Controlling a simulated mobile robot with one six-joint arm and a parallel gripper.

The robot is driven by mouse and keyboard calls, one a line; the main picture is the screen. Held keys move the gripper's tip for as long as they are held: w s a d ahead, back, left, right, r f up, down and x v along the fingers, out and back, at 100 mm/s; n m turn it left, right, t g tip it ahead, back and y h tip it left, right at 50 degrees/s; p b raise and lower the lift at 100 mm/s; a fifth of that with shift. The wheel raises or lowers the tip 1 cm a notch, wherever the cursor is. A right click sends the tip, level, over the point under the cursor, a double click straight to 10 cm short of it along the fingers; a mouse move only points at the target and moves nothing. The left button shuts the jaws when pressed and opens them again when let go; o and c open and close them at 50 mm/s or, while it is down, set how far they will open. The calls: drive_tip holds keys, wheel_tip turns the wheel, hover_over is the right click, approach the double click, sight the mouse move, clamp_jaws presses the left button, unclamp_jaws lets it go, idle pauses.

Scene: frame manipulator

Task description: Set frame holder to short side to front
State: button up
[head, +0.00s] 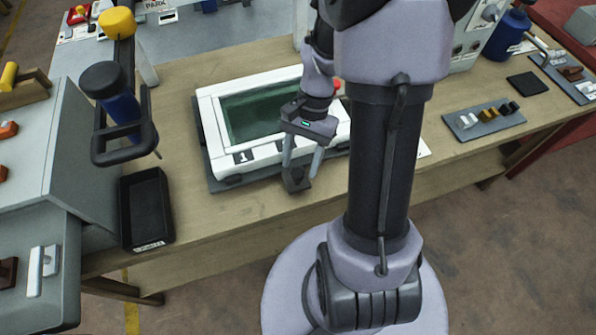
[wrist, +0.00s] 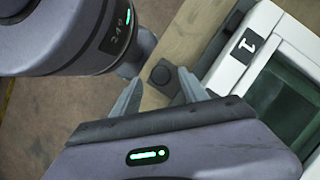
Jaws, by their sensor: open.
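The frame holder is a white rectangular frame (head: 215,130) around a dark green pane (head: 250,117), lying on a dark base plate (head: 217,184). In the head view its long side faces the front edge of the table, and a black "1" tag marks its front left corner. The wrist view shows a white corner (wrist: 228,70) with this tag. A small dark square block with a round knob (head: 296,181) sits at the front of the base; it also shows in the wrist view (wrist: 160,74). My gripper (head: 301,170) is open, with its fingertips (wrist: 159,82) around or just above the knob; contact is unclear.
A grey plate with small parts (head: 484,121) and a black pad (head: 527,84) lie right.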

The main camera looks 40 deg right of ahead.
drive_tip(key=shift+b+x, duration=0.3)
drive_tip(key=shift+x, duration=0.9)
clamp_jaws()
idle(0.5)
